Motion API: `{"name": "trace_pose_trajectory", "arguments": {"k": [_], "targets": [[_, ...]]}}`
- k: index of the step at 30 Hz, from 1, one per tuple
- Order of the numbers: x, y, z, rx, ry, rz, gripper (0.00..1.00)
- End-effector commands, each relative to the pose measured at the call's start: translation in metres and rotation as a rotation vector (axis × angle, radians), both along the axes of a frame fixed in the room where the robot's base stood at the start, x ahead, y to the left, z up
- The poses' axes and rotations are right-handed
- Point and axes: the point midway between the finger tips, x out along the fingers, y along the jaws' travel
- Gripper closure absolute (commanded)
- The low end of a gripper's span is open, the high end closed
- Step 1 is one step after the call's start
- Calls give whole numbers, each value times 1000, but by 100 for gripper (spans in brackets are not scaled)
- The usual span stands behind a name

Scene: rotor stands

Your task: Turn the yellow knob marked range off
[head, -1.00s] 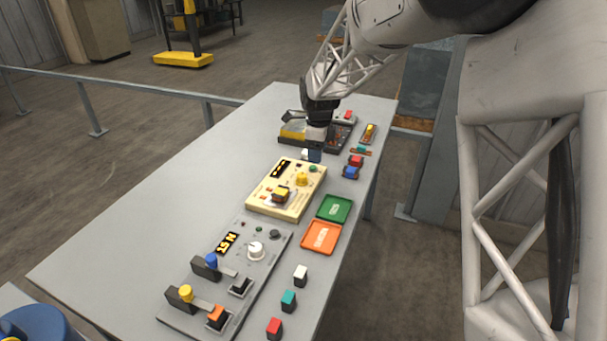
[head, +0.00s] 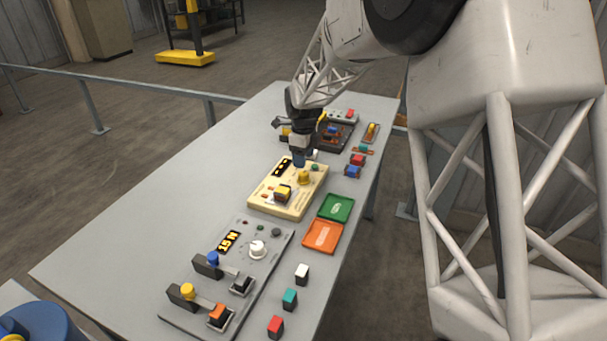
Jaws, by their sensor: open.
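A yellow knob (head: 304,177) sits on the upper right part of a cream panel (head: 262,204) in the middle of the table. Its marking is too small to read. A yellow block-like part (head: 283,192) is lower on the same panel, and a dark display (head: 283,166) is at its upper left. My gripper (head: 300,163) points down just behind the yellow knob, over the panel's far edge. It is open and looks empty, and appears apart from the knob. My gripper partly hides the panel's far edge.
A grey panel (head: 251,268) with a white knob and two levers lies nearer. Green (head: 335,207) and orange (head: 322,237) trays lie at the right, with several small coloured blocks along the table's right edge. The table's left side is clear.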

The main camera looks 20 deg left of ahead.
Motion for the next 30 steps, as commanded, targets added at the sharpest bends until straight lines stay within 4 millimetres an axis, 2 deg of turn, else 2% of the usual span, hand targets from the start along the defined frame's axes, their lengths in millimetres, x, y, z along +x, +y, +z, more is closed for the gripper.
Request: {"name": "trace_pose_trajectory", "arguments": {"k": [12, 18, 30], "targets": [[0, 0, -47, -1, 1, 0, 39], [0, 0, -64, 0, 0, 0, 39], [0, 0, -69, 0, -1, 0, 39]]}}
